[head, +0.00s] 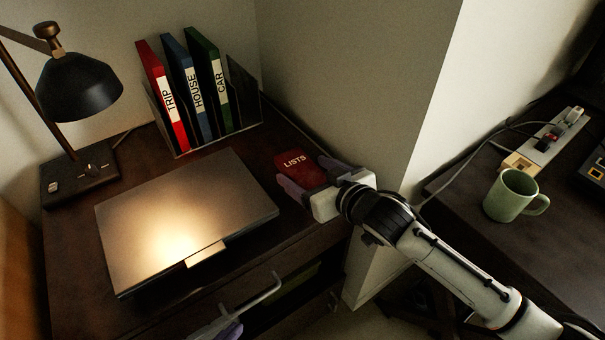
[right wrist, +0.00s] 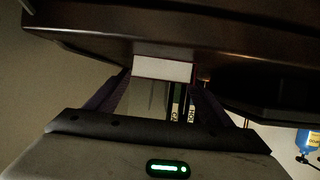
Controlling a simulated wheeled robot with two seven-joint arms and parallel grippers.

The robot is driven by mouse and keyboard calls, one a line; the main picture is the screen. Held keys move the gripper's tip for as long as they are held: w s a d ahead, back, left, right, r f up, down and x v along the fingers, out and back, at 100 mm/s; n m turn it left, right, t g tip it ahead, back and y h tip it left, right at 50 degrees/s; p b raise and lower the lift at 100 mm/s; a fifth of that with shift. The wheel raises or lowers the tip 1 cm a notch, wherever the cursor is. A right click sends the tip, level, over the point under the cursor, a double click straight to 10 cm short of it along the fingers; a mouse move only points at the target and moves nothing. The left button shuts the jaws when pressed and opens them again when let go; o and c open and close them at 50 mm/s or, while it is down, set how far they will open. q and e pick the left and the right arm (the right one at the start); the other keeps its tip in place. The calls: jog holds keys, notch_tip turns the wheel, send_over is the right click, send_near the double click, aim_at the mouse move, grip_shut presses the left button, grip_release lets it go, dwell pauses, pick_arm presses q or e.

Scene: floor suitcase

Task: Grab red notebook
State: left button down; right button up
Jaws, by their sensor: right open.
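The red notebook (head: 297,163), marked LISTS, lies on the dark desk to the right of the laptop. My right gripper (head: 309,178) is open, with one purple finger on each side of the notebook. Whether the fingers touch it I cannot tell. In the right wrist view the notebook's pale page edge (right wrist: 163,70) shows between the spread fingers (right wrist: 157,92), against the desk surface at the top. My left gripper (head: 222,328) shows only in part at the bottom edge of the head view, and its jaws are not clear.
A closed laptop (head: 185,215) lies left of the notebook. Red, blue and green binders (head: 195,88) stand in a rack behind. A black lamp (head: 80,88) is at the left. A wall corner stands right of the desk, then a second surface with a green mug (head: 512,196).

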jog(key=shift+w, duration=0.1)
jog(key=c, duration=1.2)
